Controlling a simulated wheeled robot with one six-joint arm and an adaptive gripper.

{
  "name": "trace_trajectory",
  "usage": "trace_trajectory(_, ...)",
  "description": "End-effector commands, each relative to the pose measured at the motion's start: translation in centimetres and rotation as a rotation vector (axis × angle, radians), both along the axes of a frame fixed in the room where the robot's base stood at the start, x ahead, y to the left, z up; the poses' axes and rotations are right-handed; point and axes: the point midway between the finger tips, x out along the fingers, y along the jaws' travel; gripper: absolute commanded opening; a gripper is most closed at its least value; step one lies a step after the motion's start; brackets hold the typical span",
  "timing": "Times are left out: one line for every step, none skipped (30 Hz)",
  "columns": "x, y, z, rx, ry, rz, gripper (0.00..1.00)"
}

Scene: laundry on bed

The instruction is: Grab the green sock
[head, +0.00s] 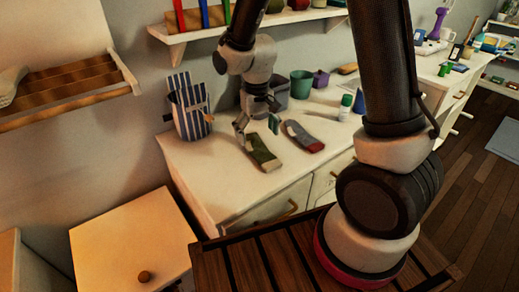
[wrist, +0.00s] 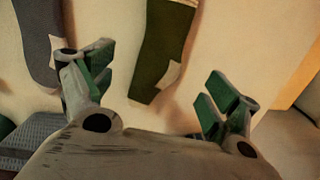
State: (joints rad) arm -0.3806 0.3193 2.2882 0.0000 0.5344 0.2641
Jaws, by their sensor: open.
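The green sock (head: 263,154) lies flat on the white cabinet top in the head view. It is dark green with pale patches, and it also shows in the wrist view (wrist: 161,50) between the two fingers, a little ahead of their tips. My gripper (head: 257,130) is just above the sock's far end in the head view. In the wrist view my gripper (wrist: 153,92) has its fingers spread wide with nothing between the pads. A grey sock (head: 302,137) with red parts lies to the right of the green sock; it also shows at the left of the wrist view (wrist: 40,40).
A blue-and-white striped holder (head: 190,112) stands left of my gripper. A dark box (head: 279,92), a green cup (head: 301,84) and a white bottle (head: 345,107) stand behind and to the right. A shelf (head: 180,34) hangs above. The cabinet top is clear in front of the striped holder.

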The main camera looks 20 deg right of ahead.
Motion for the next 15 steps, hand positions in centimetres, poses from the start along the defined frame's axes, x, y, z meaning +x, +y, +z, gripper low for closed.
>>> trace_trajectory(0.0, -0.1, -0.7, -0.001, 0.002, 0.0, 0.89)
trace_trajectory(0.0, -0.1, -1.2, -0.001, 0.003, -0.001, 0.89)
trace_trajectory(0.1, -0.2, -1.8, -0.001, 0.003, -0.001, 0.89)
trace_trajectory(0.1, -0.2, -2.3, -0.001, 0.004, -0.001, 0.89)
trace_trajectory(0.2, -0.2, -2.9, -0.001, 0.004, -0.001, 0.89)
trace_trajectory(0.2, -0.2, -3.5, -0.001, 0.004, 0.0, 0.89)
trace_trajectory(0.2, -0.2, -3.9, -0.001, 0.003, 0.0, 0.89)
trace_trajectory(0.2, -0.2, -4.2, -0.001, 0.003, 0.0, 0.89)
trace_trajectory(0.2, -0.2, -4.6, -0.001, 0.002, 0.0, 0.89)
trace_trajectory(0.2, -0.2, -4.8, 0.0, 0.001, 0.0, 0.89)
trace_trajectory(0.2, -0.2, -4.9, 0.0, 0.0, 0.0, 0.89)
trace_trajectory(0.2, -0.2, -5.0, 0.0, 0.0, 0.0, 0.89)
trace_trajectory(0.2, -0.2, -5.0, 0.0, 0.0, 0.0, 0.89)
trace_trajectory(0.2, -0.2, -5.0, 0.0, 0.0, 0.0, 0.89)
trace_trajectory(0.2, -0.2, -5.0, 0.0, -0.001, 0.0, 0.89)
